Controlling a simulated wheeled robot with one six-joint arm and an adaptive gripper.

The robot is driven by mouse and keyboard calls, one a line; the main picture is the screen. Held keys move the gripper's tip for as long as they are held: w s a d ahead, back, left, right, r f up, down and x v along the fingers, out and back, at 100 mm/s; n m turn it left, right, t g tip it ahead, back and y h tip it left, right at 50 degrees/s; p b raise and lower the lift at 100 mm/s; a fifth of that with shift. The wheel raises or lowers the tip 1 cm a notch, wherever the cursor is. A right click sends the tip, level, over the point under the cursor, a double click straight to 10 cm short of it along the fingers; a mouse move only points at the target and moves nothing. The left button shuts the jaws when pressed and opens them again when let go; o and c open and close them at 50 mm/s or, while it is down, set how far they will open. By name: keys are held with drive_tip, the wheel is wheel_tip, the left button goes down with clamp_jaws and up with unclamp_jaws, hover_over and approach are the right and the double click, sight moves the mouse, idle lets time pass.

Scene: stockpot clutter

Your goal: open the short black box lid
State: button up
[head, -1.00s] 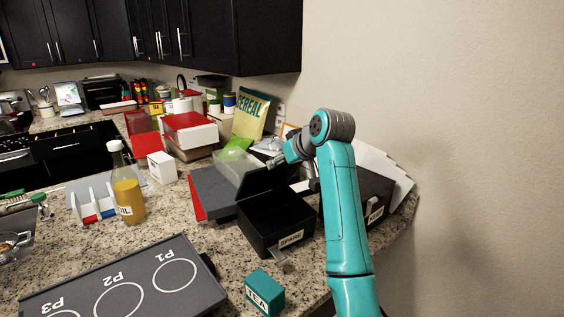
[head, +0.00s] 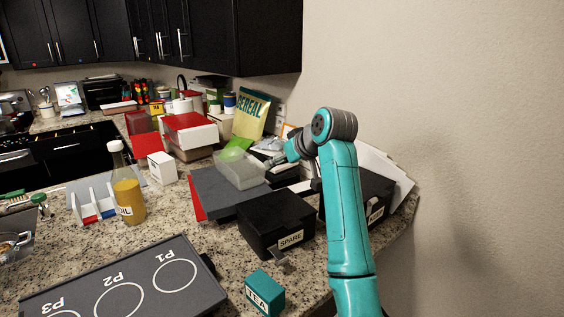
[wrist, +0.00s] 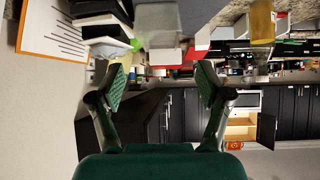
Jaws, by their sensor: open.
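The black box labelled SPARE (head: 272,222) stands on the counter, with its lid (head: 274,206) lying shut on top. A second black box (head: 372,192) stands to its right, partly hidden by my arm, and its label is only partly readable. I cannot tell for sure which is the short one. My gripper (head: 276,160) is above and behind the SPARE box, apart from its lid. In the wrist view my gripper (wrist: 161,87) has its fingers wide apart with nothing between them.
A teal TEA box (head: 264,291) stands in front of the SPARE box. A clear container (head: 241,171) and a dark grey flat thing (head: 215,188) lie to its left. The cereal bag (head: 249,117) is behind. White sheets (head: 382,165) lean by the wall.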

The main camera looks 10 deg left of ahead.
drive_tip(key=v, duration=1.1)
drive_tip(key=shift+s+d+r, duration=0.1)
drive_tip(key=shift+s+d, duration=0.05)
